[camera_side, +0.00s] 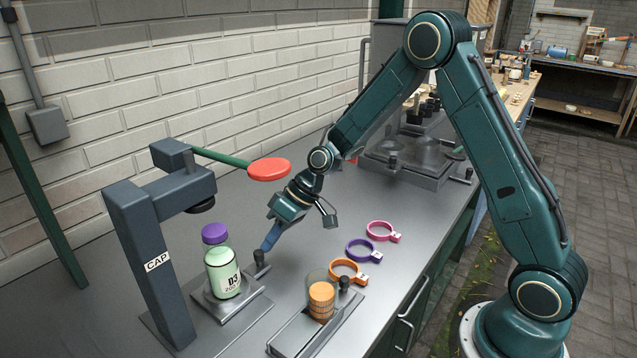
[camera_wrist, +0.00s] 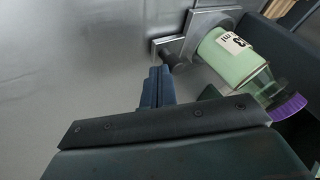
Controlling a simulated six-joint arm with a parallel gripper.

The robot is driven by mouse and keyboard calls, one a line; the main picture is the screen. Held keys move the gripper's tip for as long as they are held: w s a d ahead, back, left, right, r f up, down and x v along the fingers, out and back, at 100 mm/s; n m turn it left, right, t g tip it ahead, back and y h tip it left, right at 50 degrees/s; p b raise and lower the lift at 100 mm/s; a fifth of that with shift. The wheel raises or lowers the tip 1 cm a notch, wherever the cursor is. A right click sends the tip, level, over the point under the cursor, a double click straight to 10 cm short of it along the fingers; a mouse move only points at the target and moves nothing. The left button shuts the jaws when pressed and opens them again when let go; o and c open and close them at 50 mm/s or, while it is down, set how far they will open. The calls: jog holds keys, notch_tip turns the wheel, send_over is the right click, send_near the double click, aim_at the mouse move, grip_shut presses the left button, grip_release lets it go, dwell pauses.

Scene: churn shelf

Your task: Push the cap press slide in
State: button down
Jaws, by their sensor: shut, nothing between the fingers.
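The cap press (camera_side: 150,255) is a dark grey frame marked CAP, with an overhanging head (camera_side: 190,192). A pale green bottle (camera_side: 222,272) with a purple cap (camera_side: 214,233) stands upright on the slide, below and slightly right of the head. My gripper (camera_side: 266,247) is shut and empty, its blue fingertips close beside the knob. In the wrist view, the fingers (camera_wrist: 157,88) point toward the slide's knob (camera_wrist: 166,58); I cannot tell whether they touch it.
A green lever with a red paddle (camera_side: 268,169) extends from the press above my gripper.

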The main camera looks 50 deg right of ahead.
jog(key=shift+s+a, duration=0.1)
jog(key=shift+a, duration=1.15)
jog(key=shift+d, duration=0.1)
jog(key=shift+w+d, duration=0.2)
jog(key=shift+d, duration=0.4)
jog(key=d, duration=0.3)
jog(key=shift+w+d+r, duration=0.15)
jog(key=shift+w+d, duration=0.05)
jog(key=shift+d, duration=0.05)
jog(key=v, duration=0.9)
jog(key=shift+s+d+r, duration=0.15)
jog(key=shift+s+r, duration=0.1)
jog(key=shift+r, duration=0.05)
jog(key=shift+r, duration=0.1)
